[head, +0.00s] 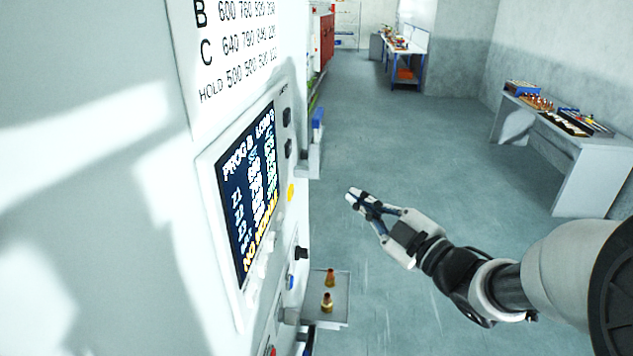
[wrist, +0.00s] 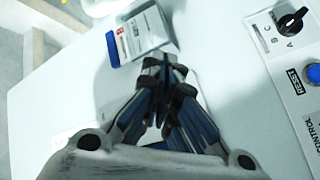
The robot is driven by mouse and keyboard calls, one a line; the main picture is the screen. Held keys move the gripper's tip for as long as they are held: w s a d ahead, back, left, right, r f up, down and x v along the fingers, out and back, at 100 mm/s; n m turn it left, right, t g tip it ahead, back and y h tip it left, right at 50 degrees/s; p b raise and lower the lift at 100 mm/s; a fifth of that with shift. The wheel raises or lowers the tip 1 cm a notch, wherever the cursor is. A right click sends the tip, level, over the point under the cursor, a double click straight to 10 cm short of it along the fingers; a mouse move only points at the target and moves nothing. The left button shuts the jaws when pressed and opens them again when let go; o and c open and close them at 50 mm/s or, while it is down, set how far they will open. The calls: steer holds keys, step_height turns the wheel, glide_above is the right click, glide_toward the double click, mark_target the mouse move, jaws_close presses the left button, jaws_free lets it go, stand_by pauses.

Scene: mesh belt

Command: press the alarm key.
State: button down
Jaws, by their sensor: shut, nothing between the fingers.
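The control panel (head: 205,185) on the white cabinet at left has a dark display (head: 250,185) with text and a column of keys along its right edge. A round yellow key (head: 291,193) stands out there, with dark keys (head: 287,117) above it. I cannot read a label that marks the alarm key. My gripper (head: 354,196) is shut and empty, to the right of the yellow key and apart from the panel in the head view. In the wrist view my gripper (wrist: 166,72) points toward a white surface; the yellow key does not show there.
Below the display are a black knob (head: 301,253) and a blue button; the wrist view shows the selector knob (wrist: 291,20) and blue RESET button (wrist: 314,73). A small shelf (head: 340,312) holds two brass pieces. A bench (head: 590,165) stands at right. The floor between is clear.

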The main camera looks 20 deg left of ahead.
mark_target(291, 192)
steer(key=shift+a, duration=0.1)
steer(key=s+a, duration=0.2)
steer(key=a, duration=0.6)
steer(key=shift+a, duration=0.2)
stand_by(0.4)
steer(key=shift+a+b, duration=0.15)
steer(key=shift+b, duration=0.25)
stand_by(0.8)
steer(key=shift+s+a, duration=0.15)
steer(key=shift+a, duration=0.15)
steer(key=shift+s+a+b, duration=0.1)
steer(key=shift+a+b, duration=0.25)
steer(key=shift+b, duration=0.25)
stand_by(0.3)
steer(key=shift+d, duration=0.15)
steer(key=shift+w+d+b, duration=0.2)
steer(key=shift+d+b, duration=0.1)
steer(key=shift+d, duration=0.35)
